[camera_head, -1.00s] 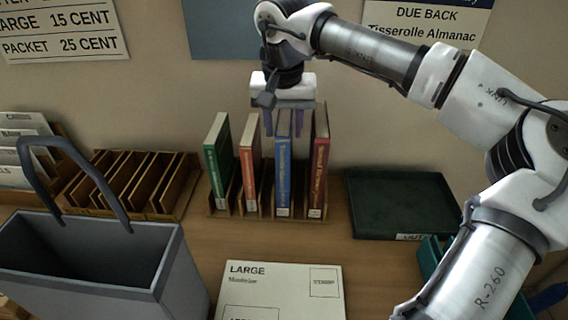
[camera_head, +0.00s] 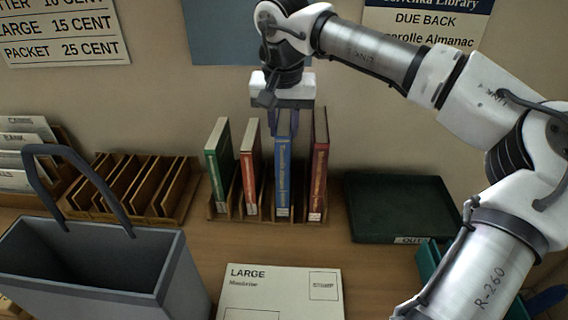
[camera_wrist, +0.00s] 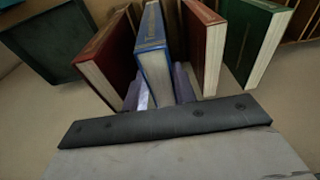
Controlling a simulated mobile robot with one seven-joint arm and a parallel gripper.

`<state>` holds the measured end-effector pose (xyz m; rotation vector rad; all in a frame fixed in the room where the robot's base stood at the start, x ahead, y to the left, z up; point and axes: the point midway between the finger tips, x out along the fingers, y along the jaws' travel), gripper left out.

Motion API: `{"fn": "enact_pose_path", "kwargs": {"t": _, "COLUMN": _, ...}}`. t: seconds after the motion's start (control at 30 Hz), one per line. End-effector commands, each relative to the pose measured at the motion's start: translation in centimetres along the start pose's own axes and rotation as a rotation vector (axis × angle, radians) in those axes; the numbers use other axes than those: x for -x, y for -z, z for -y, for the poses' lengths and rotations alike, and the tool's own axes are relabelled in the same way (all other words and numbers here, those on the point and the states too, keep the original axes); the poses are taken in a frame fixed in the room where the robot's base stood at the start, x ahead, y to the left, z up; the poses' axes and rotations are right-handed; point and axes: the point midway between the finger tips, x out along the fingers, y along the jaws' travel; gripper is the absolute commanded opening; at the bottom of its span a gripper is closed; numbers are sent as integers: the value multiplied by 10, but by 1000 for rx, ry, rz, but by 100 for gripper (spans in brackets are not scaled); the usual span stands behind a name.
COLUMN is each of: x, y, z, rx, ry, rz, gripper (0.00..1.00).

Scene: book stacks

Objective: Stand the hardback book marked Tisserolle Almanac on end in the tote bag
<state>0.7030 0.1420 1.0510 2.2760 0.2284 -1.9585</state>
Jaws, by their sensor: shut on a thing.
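The blue hardback (camera_head: 283,175) stands upright in the wooden book rack between other books; its spine lettering is too small to read surely. It also shows in the wrist view (camera_wrist: 152,50). My gripper (camera_head: 284,122) is above the rack, pointing down, its purple fingers shut on the top of the blue book. In the wrist view its fingers (camera_wrist: 160,88) lie on either side of the book. The grey tote bag (camera_head: 130,262) stands open at the front left, its dark handle raised; its inside looks empty where visible.
A red book (camera_head: 319,165) stands close on the right; orange-red (camera_head: 250,170) and green (camera_head: 219,165) books stand left in the rack (camera_head: 235,212). A dark green tray (camera_head: 400,207) lies right. A large white envelope (camera_head: 282,292) lies in front. Wooden slotted holders stand left.

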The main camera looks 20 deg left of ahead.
Motion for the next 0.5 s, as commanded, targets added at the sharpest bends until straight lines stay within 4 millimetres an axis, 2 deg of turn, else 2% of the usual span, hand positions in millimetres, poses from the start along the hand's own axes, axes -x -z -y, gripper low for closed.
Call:
{"fn": "enact_pose_path", "kwargs": {"t": 0.03, "x": 7, "y": 1, "z": 0, "rx": 0, "ry": 1, "rz": -2, "gripper": 0}}
{"fn": "enact_pose_path", "kwargs": {"t": 0.5, "x": 33, "y": 5, "z": 0, "rx": 0, "ry": 1, "rz": -2, "gripper": 0}}
